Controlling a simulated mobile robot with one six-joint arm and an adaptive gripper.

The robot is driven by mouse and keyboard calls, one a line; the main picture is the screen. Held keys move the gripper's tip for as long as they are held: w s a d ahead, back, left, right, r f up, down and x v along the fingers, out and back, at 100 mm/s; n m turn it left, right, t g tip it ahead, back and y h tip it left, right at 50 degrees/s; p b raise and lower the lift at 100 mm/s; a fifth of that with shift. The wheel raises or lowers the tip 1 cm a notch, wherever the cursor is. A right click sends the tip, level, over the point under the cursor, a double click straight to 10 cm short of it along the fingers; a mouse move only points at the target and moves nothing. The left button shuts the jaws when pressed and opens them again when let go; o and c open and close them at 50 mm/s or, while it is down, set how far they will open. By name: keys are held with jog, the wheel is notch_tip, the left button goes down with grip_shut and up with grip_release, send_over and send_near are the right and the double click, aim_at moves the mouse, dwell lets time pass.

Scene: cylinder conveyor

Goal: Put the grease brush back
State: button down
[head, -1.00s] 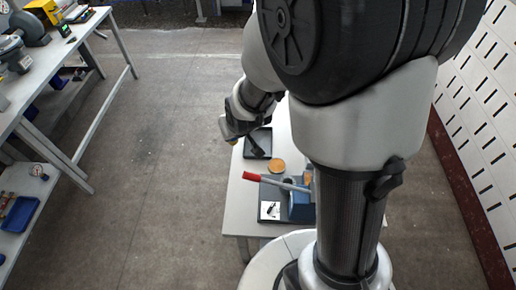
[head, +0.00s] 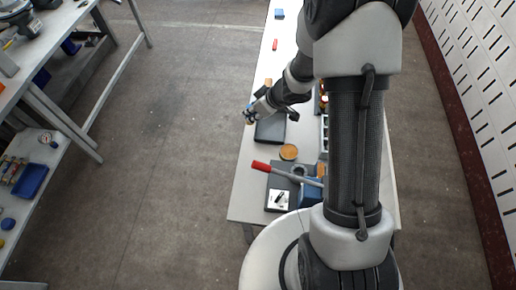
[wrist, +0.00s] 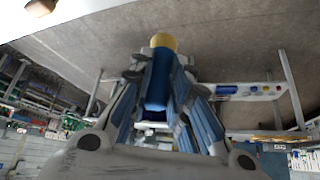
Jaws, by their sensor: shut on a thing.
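My gripper (head: 250,112) is above the left edge of the table, beside the far-left corner of a black tray. In the wrist view my gripper (wrist: 158,88) is shut on a blue cylinder with a tan end (wrist: 160,70), which looks like the grease brush. The tan end points away from the palm. In the head view it is too small to tell clearly. A white card with a dark picture (head: 278,200) lies on a dark mat (head: 282,178) at the table's near end.
The black tray (head: 270,131) looks empty. A tan disc (head: 289,152), a red-handled tool (head: 262,166) and a blue block (head: 311,193) are near it. A small red item (head: 275,45) lies farther along the table (head: 240,190).

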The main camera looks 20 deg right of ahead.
jog(key=f+b, duration=0.3)
jog(key=f, duration=0.3)
jog(key=s+d+f+n+b, duration=0.1)
jog(key=f+b, duration=0.2)
jog(key=f, duration=0.3)
jog(key=d+f+n+y+b, duration=0.1)
jog(key=f+b, duration=0.2)
jog(key=f, duration=0.4)
jog(key=shift+s+d+g+b, duration=0.15)
jog(key=shift+d+g+b, duration=0.05)
jog(key=shift+g+b, duration=0.2)
jog(key=c, duration=2)
grip_release()
jog(key=shift+f, duration=0.15)
jog(key=o, duration=0.5)
